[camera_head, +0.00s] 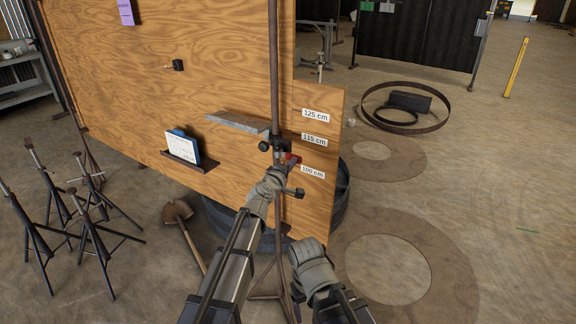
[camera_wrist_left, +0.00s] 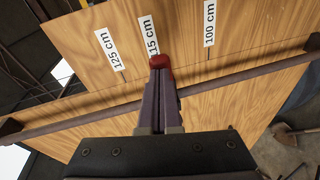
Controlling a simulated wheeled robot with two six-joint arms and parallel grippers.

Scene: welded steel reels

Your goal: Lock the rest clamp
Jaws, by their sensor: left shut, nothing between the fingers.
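The rest clamp (camera_head: 278,147) sits on a rusty upright post in front of the plywood board, with a black knob at its left. A red-ended part (camera_head: 292,157) shows just right of the post, near the 115 cm label. My left gripper (camera_head: 287,166) is at the post just below the clamp, shut and empty. In the left wrist view its dark fingers (camera_wrist_left: 160,95) are together, and a red rounded end (camera_wrist_left: 161,62) shows at their tips. I cannot tell whether they touch it. The post (camera_wrist_left: 225,80) crosses behind the fingers. My right gripper is not visible; only its arm shows.
Trestle stands (camera_head: 90,195) and a shovel (camera_head: 178,212) are at left. A steel ring (camera_head: 440,121) lies at the back right. Floor at right is mostly clear.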

